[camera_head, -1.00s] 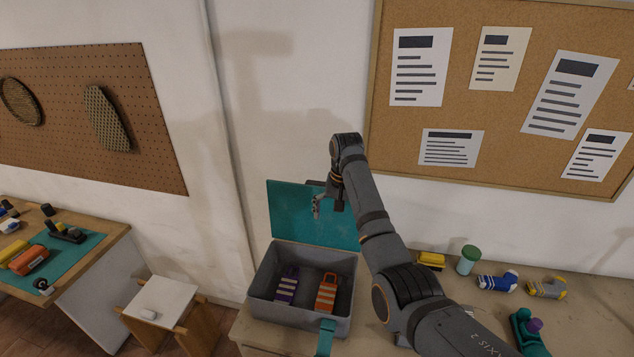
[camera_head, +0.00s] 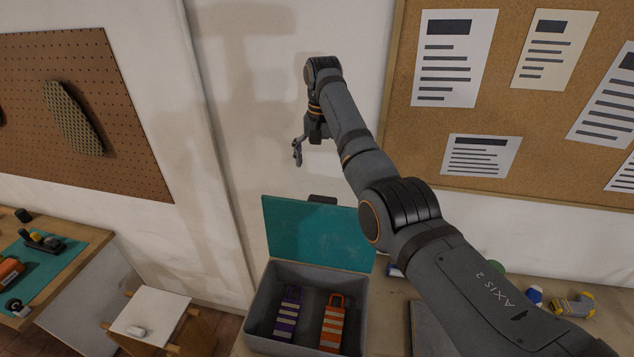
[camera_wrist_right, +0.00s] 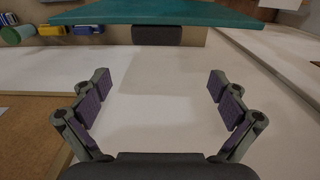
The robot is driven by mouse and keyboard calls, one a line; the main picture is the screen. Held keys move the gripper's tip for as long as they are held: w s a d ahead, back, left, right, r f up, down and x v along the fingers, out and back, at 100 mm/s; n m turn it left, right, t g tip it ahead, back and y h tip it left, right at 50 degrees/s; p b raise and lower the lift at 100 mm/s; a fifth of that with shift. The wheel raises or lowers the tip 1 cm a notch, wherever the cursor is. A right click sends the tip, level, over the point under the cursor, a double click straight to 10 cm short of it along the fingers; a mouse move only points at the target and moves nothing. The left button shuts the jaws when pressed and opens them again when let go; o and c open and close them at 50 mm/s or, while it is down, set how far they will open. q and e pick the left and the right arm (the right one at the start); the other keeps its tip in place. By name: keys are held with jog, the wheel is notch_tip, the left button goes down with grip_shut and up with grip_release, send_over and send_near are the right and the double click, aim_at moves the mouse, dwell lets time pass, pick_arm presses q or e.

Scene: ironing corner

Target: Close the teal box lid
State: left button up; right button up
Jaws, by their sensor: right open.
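The grey box (camera_head: 263,316) stands on the table with its teal lid (camera_head: 315,236) raised upright at its back. A dark handle (camera_head: 322,199) sticks up from the lid's top edge. In the right wrist view the lid's edge (camera_wrist_right: 180,17) and the dark handle (camera_wrist_right: 171,36) show beyond the fingers. My right gripper (camera_head: 297,150) is open and empty, above and behind the lid, near the wall. Its spread fingers also show in the right wrist view (camera_wrist_right: 160,98). My left gripper is not in view.
A purple striped item (camera_head: 288,312) and an orange striped item (camera_head: 332,323) lie inside the box. A white stool (camera_head: 150,313) stands at left. The cork board (camera_head: 560,165) hangs on the wall.

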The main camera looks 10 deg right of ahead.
aim_at(322, 197)
jog(key=shift+s+f, duration=0.1)
jog(key=shift+s, duration=0.7)
jog(key=f, duration=0.1)
jog(key=s+f, duration=0.1)
jog(key=shift+s+f, duration=0.15)
jog(key=shift+f, duration=0.2)
jog(key=f, duration=0.2)
jog(key=w+f, duration=0.1)
jog(key=f, duration=0.1)
jog(key=shift+w+f, duration=0.2)
jog(key=shift+f, duration=0.4)
jog(key=shift+w+f, duration=0.2)
jog(key=shift+f, duration=0.4)
jog(key=shift+s+f, duration=0.1)
jog(key=shift+f, duration=0.05)
jog(key=shift+s, duration=0.3)
jog(key=shift+c, duration=1)
jog(key=c, duration=1.2)
jog(key=shift+c, duration=1.2)
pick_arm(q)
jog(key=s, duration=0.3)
pick_arm(e)
jog(key=shift+c, duration=0.3)
